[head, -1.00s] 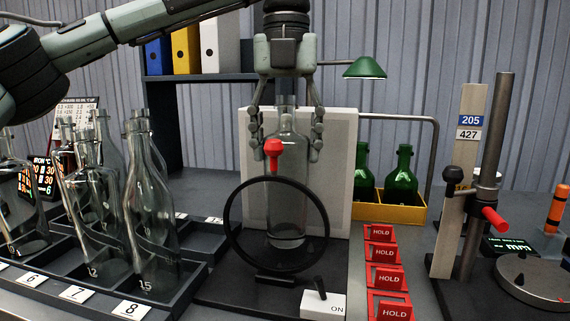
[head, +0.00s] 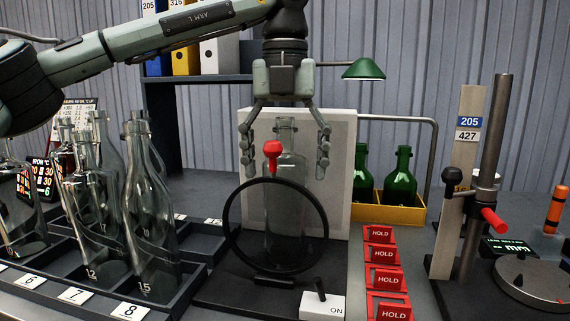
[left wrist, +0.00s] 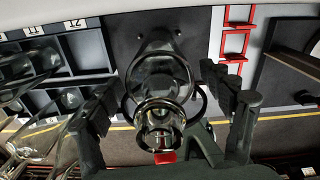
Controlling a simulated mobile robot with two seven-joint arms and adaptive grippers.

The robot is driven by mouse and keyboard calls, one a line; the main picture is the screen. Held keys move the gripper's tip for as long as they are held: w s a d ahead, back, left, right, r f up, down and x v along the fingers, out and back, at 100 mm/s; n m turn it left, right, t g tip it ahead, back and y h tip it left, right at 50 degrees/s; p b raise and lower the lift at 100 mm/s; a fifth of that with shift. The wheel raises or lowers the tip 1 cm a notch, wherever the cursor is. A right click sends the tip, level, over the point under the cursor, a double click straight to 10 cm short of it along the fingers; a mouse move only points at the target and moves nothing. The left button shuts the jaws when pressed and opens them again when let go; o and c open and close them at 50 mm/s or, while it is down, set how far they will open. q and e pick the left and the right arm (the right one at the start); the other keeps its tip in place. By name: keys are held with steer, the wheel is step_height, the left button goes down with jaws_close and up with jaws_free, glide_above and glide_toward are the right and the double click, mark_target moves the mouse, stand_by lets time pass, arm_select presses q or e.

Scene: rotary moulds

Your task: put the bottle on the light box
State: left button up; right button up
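A clear glass bottle (head: 287,160) stands upright in front of the white panel of the light box (head: 340,165), behind the black ring of the magnifier (head: 227,232). My left gripper (head: 284,168) is above the bottle, with its fingers spread on either side of the neck and apart from it. In the left wrist view the bottle (left wrist: 160,112) stands between the open fingers, its mouth toward the camera. The bottle's lower part shows through the ring. My right gripper is not in view.
A tray (head: 190,285) of clear bottles stands at the left, with numbered slots. Red HOLD tags (head: 384,279) lie right of the light box. Green bottles (head: 400,178) stand in a yellow crate (head: 402,214) behind. A gauge post (head: 485,160) stands at the right.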

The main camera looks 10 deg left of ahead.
arm_select(q)
step_height(320, 180, up, 12)
steer(key=shift+r, duration=0.1)
stand_by(0.7)
stand_by(1.8)
